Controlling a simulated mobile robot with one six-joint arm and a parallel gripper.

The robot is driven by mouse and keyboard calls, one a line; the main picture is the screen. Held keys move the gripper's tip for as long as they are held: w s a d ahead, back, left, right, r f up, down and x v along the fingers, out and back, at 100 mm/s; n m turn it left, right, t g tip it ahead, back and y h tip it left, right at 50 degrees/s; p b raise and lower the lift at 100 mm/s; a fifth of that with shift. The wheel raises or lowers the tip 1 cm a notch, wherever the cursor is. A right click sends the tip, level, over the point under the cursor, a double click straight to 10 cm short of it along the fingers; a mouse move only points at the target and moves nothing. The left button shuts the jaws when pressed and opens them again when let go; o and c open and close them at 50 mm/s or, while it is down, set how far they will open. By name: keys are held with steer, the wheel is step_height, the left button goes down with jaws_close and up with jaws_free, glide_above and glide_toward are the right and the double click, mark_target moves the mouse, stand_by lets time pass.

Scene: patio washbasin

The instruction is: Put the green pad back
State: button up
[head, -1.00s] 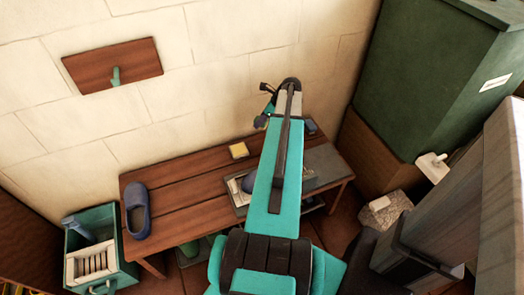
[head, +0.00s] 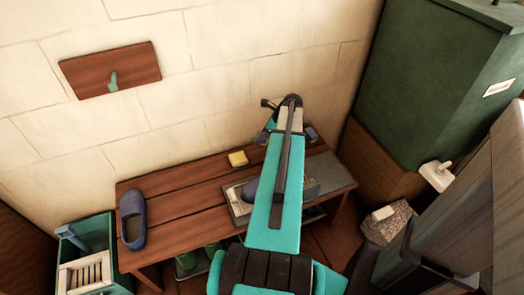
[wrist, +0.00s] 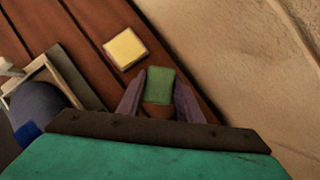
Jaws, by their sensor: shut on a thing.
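The green pad (wrist: 160,87) is between the two fingers of my gripper (wrist: 159,80) in the wrist view. My gripper is shut on it, above the brown wooden bench (wrist: 85,50). I cannot tell whether the pad touches the bench. A yellow pad (wrist: 126,48) lies on the bench just beyond the green pad, apart from it; it also shows in the head view (head: 238,159). In the head view my arm hides the green pad and most of the gripper.
A tray with a dark blue rounded thing (wrist: 40,112) is left of my gripper. A blue clog (head: 133,220) stands at the bench's left end. A green crate (head: 100,226) is left of the bench. The pale wall (head: 190,130) runs behind; a dark green cabinet (head: 440,95) stands right.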

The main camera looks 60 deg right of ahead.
steer(key=shift+f, duration=2.1)
steer(key=shift+f+b, duration=0.3)
steer(key=shift+f, duration=1.6)
steer(key=shift+f, duration=0.15)
steer(key=o, duration=0.9)
steer(key=p+v, duration=0.1)
steer(key=v, duration=1.1)
steer(key=shift+r, duration=0.3)
